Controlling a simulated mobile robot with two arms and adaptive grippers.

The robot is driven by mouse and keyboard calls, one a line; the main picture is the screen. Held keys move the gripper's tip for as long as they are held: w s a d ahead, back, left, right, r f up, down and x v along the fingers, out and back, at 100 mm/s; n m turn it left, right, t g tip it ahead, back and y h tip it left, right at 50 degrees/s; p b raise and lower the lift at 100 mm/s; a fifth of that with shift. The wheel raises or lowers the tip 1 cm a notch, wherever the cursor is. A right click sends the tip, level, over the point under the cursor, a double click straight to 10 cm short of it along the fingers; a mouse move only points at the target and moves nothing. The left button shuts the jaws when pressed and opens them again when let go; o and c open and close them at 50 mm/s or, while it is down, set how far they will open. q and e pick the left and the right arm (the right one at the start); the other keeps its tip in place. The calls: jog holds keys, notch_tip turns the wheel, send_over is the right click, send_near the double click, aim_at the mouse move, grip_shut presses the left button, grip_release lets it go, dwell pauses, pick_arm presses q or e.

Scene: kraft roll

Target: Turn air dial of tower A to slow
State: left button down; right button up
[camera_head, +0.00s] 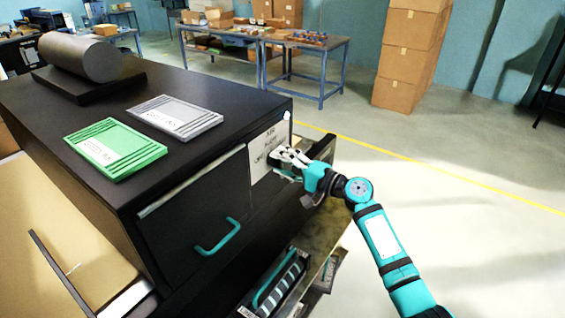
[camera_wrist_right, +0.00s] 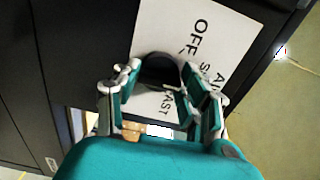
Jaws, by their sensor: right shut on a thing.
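The black tower (camera_head: 225,110) fills the left and middle of the head view. A white dial plate (camera_head: 262,152) is on its face near the right corner. In the right wrist view the plate (camera_wrist_right: 215,30) shows the words OFF and FAST, with other lettering partly covered. My right gripper (camera_head: 282,158) is at the plate. In the wrist view its fingers (camera_wrist_right: 160,88) are shut around the dark round dial knob (camera_wrist_right: 158,68). The fingers hide part of the knob, and I cannot tell which setting it points to. My left gripper is not in view.
A door with a teal handle (camera_head: 217,238) is left of the plate. An open drawer (camera_head: 325,225) juts out below. A green panel (camera_head: 115,148), a grey panel (camera_head: 173,117) and a dark roll (camera_head: 80,57) are on top. Open floor (camera_head: 470,180) lies to the right.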

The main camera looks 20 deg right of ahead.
dwell(0.4)
jog(key=o, duration=1.2)
jog(key=v, duration=1.2)
jog(key=shift+d, duration=0.1)
